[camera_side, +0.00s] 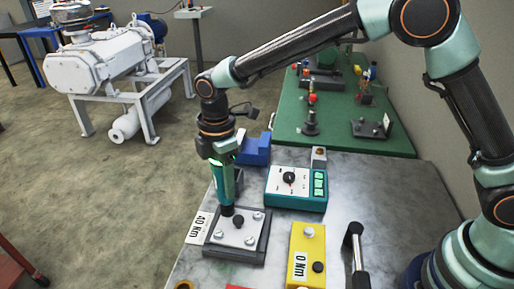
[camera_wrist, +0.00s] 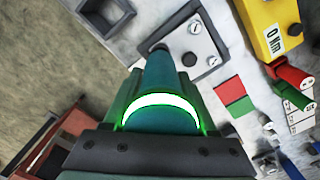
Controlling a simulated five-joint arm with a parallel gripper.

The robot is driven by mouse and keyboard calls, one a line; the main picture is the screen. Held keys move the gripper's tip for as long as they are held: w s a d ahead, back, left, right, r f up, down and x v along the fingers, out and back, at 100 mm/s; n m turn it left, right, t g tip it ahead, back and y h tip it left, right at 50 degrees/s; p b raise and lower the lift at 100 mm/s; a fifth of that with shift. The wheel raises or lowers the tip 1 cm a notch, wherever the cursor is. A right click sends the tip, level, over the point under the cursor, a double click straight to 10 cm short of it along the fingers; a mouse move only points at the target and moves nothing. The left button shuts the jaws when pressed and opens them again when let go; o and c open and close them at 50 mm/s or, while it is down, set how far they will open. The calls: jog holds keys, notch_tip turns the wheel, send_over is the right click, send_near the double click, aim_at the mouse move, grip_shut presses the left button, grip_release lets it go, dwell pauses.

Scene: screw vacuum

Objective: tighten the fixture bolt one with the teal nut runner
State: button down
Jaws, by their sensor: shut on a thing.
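My gripper (camera_side: 221,157) is shut on the teal nut runner (camera_side: 225,188) and holds it nearly upright, nose down. In the wrist view the nut runner (camera_wrist: 163,78) has a lit green-white ring and points away from the camera. The fixture (camera_side: 237,230), a light metal plate with several bolts on a dark base, lies below. The nut runner's nose is at the plate's far left corner in the side view. The nose hides what is under it, so I cannot tell whether it sits on a bolt. The fixture also shows in the wrist view (camera_wrist: 193,38).
A "40 Nm" label (camera_side: 198,228) lies beside the fixture. A teal control box (camera_side: 297,187) with a dial, a yellow "0 Nm" block (camera_side: 307,257), a black-handled tool (camera_side: 356,255) and a blue block (camera_side: 256,149) stand around it. A green bench (camera_side: 340,137) lies behind.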

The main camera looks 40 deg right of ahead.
jog(key=shift+r, duration=2.55)
